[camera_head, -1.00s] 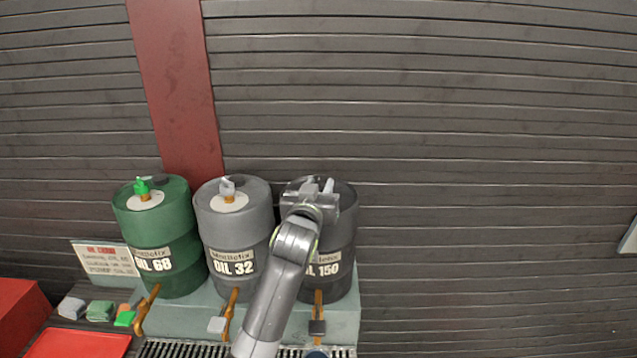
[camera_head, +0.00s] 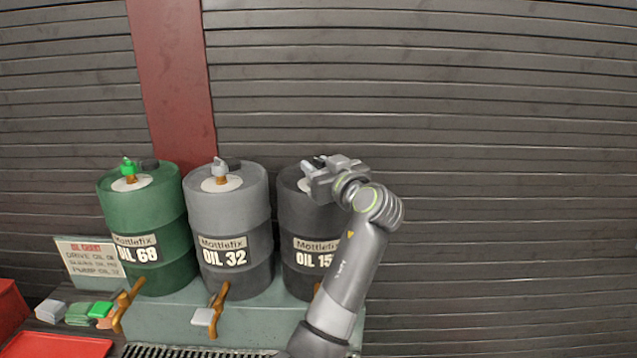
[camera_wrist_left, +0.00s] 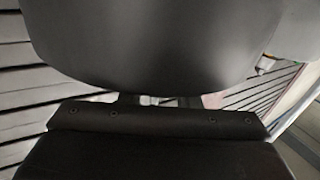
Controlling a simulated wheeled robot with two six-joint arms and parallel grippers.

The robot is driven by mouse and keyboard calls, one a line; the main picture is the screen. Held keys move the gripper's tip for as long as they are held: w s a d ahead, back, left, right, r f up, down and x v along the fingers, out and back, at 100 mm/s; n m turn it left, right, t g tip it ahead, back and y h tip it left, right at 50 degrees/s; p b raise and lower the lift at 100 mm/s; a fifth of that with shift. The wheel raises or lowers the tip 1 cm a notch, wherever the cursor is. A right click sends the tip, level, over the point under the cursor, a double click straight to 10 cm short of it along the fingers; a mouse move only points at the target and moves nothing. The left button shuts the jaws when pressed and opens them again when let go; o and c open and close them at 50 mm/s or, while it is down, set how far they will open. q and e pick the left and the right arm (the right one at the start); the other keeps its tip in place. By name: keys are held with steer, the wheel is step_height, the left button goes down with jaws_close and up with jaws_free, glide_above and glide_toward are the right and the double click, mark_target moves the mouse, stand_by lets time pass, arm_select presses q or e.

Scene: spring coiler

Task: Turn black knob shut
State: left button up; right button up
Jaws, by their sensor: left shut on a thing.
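The black drum labelled OIL 150 (camera_head: 300,228) stands at the right of three drums in the head view. My left gripper (camera_head: 311,168) is at the top of this drum, its jaws pointing left, and is shut on the black knob there. The gripper hides the knob, so I cannot see which way it points. The left wrist view shows mostly dark gripper body, with the finger gap (camera_wrist_left: 158,101) small and its contents unclear. My right gripper is not in view.
A grey OIL 32 drum (camera_head: 228,220) with a grey knob (camera_head: 220,168) and a green OIL 68 drum (camera_head: 145,225) with a green knob (camera_head: 129,168) stand to the left. A slatted wall (camera_head: 480,120) is behind. A red tray (camera_head: 55,346) lies lower left.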

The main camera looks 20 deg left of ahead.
arm_select(q)
steer(key=shift+f+n+g+y+b, duration=0.1)
steer(key=shift+n+g+y+b, duration=0.3)
steer(key=shift+n+g+b, duration=0.1)
steer(key=o, duration=0.9)
steer(key=shift+o, duration=0.2)
steer(key=b+v, duration=1.7)
steer(key=b, duration=0.2)
steer(key=shift+d, duration=0.25)
